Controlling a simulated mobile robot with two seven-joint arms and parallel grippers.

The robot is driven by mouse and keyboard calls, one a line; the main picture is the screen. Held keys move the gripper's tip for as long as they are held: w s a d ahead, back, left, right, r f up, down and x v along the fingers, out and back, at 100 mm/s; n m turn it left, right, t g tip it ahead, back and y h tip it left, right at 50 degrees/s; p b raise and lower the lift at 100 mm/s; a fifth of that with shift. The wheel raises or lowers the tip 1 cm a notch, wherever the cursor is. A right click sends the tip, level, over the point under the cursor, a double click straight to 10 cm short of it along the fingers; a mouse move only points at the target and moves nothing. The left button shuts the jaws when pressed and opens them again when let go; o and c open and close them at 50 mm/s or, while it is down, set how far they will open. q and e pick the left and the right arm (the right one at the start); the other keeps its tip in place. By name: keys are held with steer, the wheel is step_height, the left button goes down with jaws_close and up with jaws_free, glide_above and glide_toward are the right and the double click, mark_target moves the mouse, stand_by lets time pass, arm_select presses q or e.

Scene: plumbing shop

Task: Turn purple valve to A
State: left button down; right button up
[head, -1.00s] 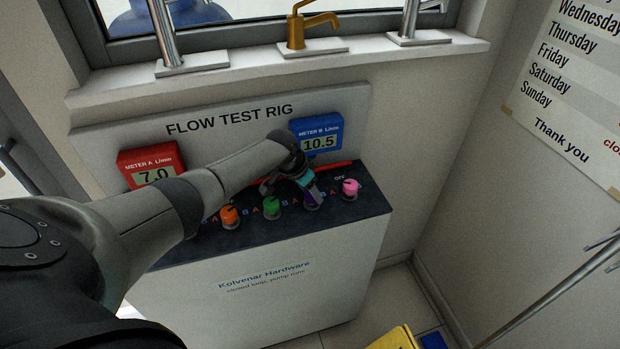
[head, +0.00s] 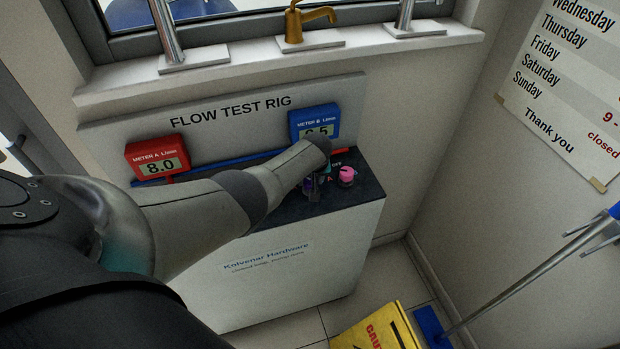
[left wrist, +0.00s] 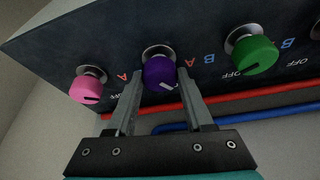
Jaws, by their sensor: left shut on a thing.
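The purple valve (left wrist: 156,70) sits between the two fingers of my left gripper (head: 314,186) in the left wrist view. The gripper is shut on its knob. The knob's pale pointer mark faces down and slightly right in that view. A letter A (left wrist: 190,62) shows just right of the knob, and another A (left wrist: 122,76) shows to its left beside a finger. In the head view my arm and gripper mostly hide the purple valve. My right gripper is not in view.
The pink valve (head: 346,174) and green valve (left wrist: 252,54) flank the purple one. Meter A (head: 155,158) reads 8.0. Meter B (head: 314,121) is partly covered and seems to read 6.5. Red pipe (left wrist: 232,94) and blue pipe (left wrist: 187,127) run along the rig.

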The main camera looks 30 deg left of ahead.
arm_select(q)
steer(key=n+b, duration=0.1)
steer(key=n, duration=0.1)
steer(key=shift+w+d+f+n+g+y, duration=0.1)
steer(key=shift+n+g+y, duration=0.2)
steer(key=shift+g, duration=0.1)
steer(key=shift+n+g+y+b, duration=0.35)
steer(key=shift+n+b, duration=0.45)
steer(key=shift+n, duration=0.4)
steer(key=shift+c, duration=1.4)
jaws_free()
steer(key=shift+r, duration=0.2)
